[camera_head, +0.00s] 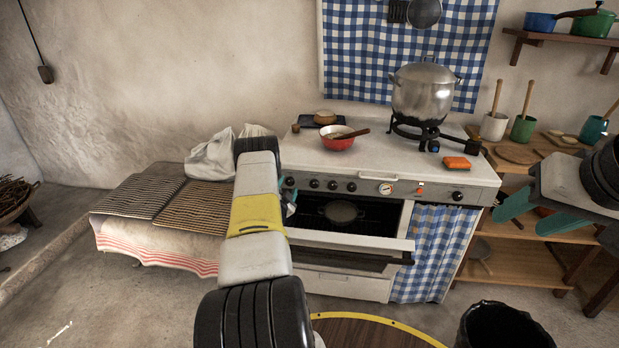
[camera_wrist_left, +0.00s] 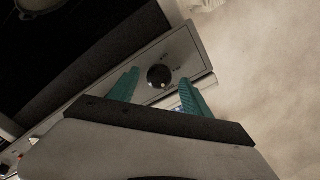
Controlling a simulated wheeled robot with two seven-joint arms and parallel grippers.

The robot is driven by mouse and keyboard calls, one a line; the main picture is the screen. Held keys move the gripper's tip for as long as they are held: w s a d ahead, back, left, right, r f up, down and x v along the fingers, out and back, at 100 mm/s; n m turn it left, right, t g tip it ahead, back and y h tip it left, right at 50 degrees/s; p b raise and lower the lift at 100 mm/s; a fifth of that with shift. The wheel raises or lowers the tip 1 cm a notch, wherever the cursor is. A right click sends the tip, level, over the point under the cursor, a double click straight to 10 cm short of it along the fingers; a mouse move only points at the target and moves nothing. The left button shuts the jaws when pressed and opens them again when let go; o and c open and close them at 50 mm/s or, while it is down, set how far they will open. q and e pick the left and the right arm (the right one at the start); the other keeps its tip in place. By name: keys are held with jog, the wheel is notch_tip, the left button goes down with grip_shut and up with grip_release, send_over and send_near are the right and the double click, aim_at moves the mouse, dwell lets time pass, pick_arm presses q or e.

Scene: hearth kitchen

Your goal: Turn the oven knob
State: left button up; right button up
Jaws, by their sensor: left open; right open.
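The white stove (camera_head: 345,285) has a front panel with a row of black knobs (camera_head: 333,186), a dial and a red switch. In the left wrist view, one round black knob (camera_wrist_left: 160,76) with a pale mark sits near the panel's end. My left gripper (camera_wrist_left: 160,95) is open, its teal fingers either side of that knob in the picture; contact cannot be told. In the head view my arm hides most of this gripper, and a bit of teal finger shows by the panel's left end. My right gripper (camera_head: 540,213) is open and empty, right of the stove.
The oven door (camera_head: 350,242) is lowered, with a pan (camera_head: 341,211) inside. A rack bench (camera_head: 135,195) stands left; a wooden shelf (camera_head: 515,260) stands right.

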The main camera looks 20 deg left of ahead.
pick_arm(q)
jog(key=shift+x, duration=0.9)
grip_shut()
jog(key=shift+n, duration=0.3)
jog(key=n, duration=1.3)
jog(key=shift+d, duration=0.1)
jog(key=shift+n, duration=0.3)
